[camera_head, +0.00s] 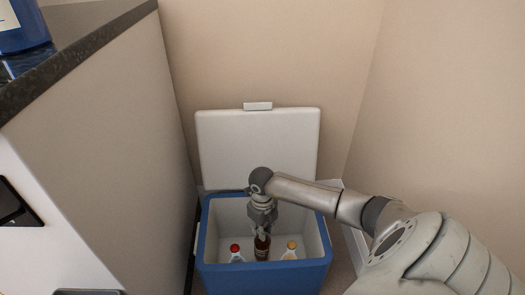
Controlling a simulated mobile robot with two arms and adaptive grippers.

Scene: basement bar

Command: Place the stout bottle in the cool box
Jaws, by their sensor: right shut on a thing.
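The cool box (208,250) is blue with a white inside and stands on the floor at the bottom middle. Its white lid (258,150) is up against the wall behind. My right gripper (262,233) points down into the box and is shut on the top of a dark brown bottle (262,249), which appears to be the stout bottle. The bottle is upright between two other bottles inside the box walls. Its base is hidden, so I cannot tell whether it touches the box floor. My left gripper is not in view.
A bottle with a red cap (235,249) stands left in the box, and one with a yellow-orange cap (291,246) stands right. A counter with a dark top (75,58) rises on the left, with a blue object (24,35) on it. Beige walls close in behind and right.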

